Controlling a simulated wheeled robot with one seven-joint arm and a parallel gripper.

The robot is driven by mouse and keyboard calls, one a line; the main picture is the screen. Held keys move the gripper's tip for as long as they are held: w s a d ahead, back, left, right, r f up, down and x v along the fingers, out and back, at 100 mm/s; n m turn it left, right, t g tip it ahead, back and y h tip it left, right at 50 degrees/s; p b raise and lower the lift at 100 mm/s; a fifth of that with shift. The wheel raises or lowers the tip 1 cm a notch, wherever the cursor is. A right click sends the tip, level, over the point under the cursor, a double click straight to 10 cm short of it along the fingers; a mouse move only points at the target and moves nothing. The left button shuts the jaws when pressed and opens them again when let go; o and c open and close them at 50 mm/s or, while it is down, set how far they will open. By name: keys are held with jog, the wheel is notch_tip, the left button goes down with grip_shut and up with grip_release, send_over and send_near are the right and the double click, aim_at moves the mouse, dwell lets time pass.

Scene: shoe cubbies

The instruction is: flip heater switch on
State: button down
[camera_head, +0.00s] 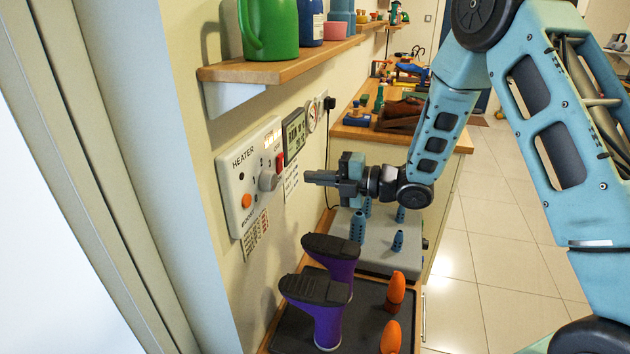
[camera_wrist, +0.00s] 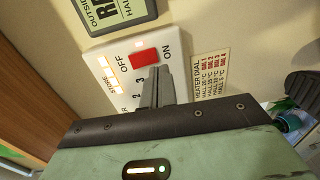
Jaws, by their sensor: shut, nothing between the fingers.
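The heater panel (camera_head: 233,179) is a white box on the wall at left in the head view. Its red switch (camera_head: 280,160) sits near the upper right edge, and a grey dial knob (camera_head: 268,180) is below it. In the wrist view the red switch (camera_wrist: 145,56) lies between the words OFF and ON. I cannot tell which way it is tipped. My gripper (camera_head: 307,177) points left at the panel, level with the knob and a short way off it. In the wrist view the gripper fingers (camera_wrist: 153,75) are together and empty, just below the switch. They hide the knob.
A wooden shelf (camera_head: 300,65) with a green jug (camera_head: 268,28) is above the panel. A display (camera_head: 294,135) and a printed label (camera_wrist: 211,75) are beside it. Purple boot-shaped things (camera_head: 328,320) stand on a black tray below. Open floor is at right.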

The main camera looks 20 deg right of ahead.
jog(key=f+b+v, duration=0.1)
jog(key=f+v, duration=0.1)
jog(key=v, duration=0.6)
jog(key=shift+s+d+b, duration=0.2)
jog(key=shift+d+b, duration=0.1)
jog(key=shift+b, duration=0.05)
jog(key=shift+r, duration=0.1)
jog(key=s+a+r+m+g+h+p, duration=0.2)
jog(key=a+r+m+h+p, duration=0.1)
jog(key=a+m+h, duration=0.65)
jog(key=s+a+r+m+g+h+p, duration=0.1)
jog(key=s+m+g, duration=0.3)
jog(key=s, duration=1)
jog(key=s+a+r+m+g+h+p, duration=0.2)
jog(key=s+m, duration=0.5)
jog(key=s, duration=0.7)
jog(key=shift+a+r+m+g+h, duration=0.35)
jog(key=shift+a+r+g, duration=0.1)
jog(key=shift+g, duration=0.55)
